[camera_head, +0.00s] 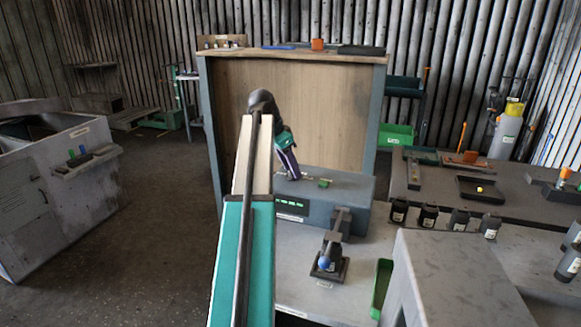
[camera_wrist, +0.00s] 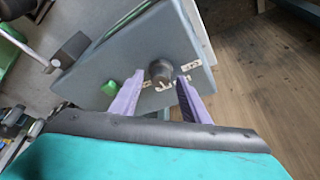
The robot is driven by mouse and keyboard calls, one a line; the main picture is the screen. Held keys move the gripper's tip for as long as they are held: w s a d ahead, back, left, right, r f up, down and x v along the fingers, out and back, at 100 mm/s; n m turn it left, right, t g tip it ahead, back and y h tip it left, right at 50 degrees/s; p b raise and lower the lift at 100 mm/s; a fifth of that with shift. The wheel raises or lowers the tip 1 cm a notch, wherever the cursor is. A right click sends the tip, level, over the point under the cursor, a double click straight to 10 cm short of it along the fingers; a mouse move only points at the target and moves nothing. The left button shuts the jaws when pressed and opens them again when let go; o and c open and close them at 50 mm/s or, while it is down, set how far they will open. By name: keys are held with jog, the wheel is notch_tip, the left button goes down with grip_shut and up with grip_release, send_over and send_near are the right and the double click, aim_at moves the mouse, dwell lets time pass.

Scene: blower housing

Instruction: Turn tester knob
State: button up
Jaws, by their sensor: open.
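The tester (camera_head: 345,200) is a grey box on the bench with a small green display on its front; its panel also shows in the wrist view (camera_wrist: 120,50). The tester knob (camera_wrist: 159,71) is a dark round knob on that panel, with small white labels around it. My gripper (camera_wrist: 160,79) has two purple fingers, open, with one tip on each side of the knob. I cannot tell whether either finger touches it. In the head view my gripper (camera_head: 293,177) points down at the tester's top, and I cannot make out the knob there. A green button (camera_wrist: 109,88) sits left of the knob.
A black stand with a blue ball (camera_head: 325,263) is in front of the tester. A wooden-backed cabinet (camera_head: 330,110) rises behind it. Several dark bottles (camera_head: 428,216) and a side bench with trays (camera_head: 480,190) are to the right. Open floor lies to the left.

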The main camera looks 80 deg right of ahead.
jog(key=shift+c, duration=0.3)
jog(key=c, duration=1)
jog(key=shift+o, duration=0.2)
jog(key=shift+n, duration=0.4)
jog(key=shift+s+a+n+h+p, duration=0.15)
jog(key=shift+n+h+p, duration=0.25)
jog(key=shift+n+p, duration=0.35)
jog(key=n+t+p, duration=0.1)
jog(key=n, duration=0.1)
jog(key=n+p, duration=0.1)
jog(key=n, duration=0.1)
jog(key=shift+s+r+t+h, duration=0.1)
jog(key=shift+t+h, duration=0.2)
jog(key=shift+t, duration=0.1)
jog(key=n+t+p, duration=0.1)
jog(key=n, duration=0.2)
jog(key=shift+s, duration=0.15)
jog(key=shift+n+t+p, duration=0.7)
jog(key=shift+n, duration=0.95)
